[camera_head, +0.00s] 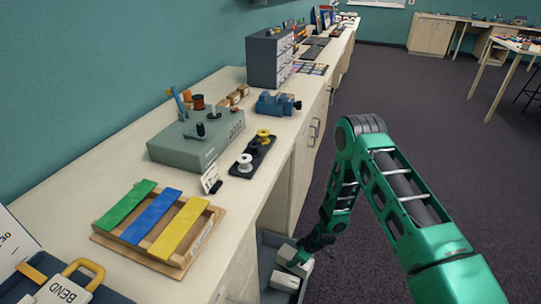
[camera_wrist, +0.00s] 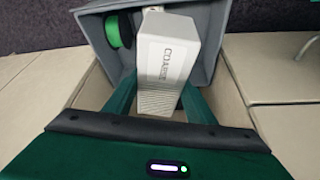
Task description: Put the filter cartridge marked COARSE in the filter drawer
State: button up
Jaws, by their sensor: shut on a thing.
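The white filter cartridge marked COARSE (camera_wrist: 168,55) is between the fingers of my gripper (camera_wrist: 158,95), which is shut on it. The word COARSE faces the wrist camera. Beyond it lies the inside of an open grey drawer (camera_wrist: 215,62), and the cartridge's far end overlaps the drawer in the picture. Whether it touches the drawer floor cannot be told. In the head view my gripper (camera_head: 299,262) is low at the open grey drawer (camera_head: 267,241) below the counter, with pale blocks around it; the arm partly hides them.
A green round thing (camera_wrist: 118,30) lies in the drawer at the left of the wrist view. Dark floor at right is open.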

jog(key=d+r+m+h, duration=0.1)
jog(key=d+r+m, duration=0.2)
jog(key=d+r, duration=0.3)
jog(key=d+r+m+t+h, duration=0.1)
jog(key=d+r+m, duration=0.3)
jog(key=r, duration=1.2)
jog(key=s+d+r+m+t+h, duration=0.1)
jog(key=d+r+m, duration=0.3)
jog(key=d+r, duration=0.5)
jog(key=shift+d+r+h, duration=0.3)
jog(key=shift+r, duration=0.6)
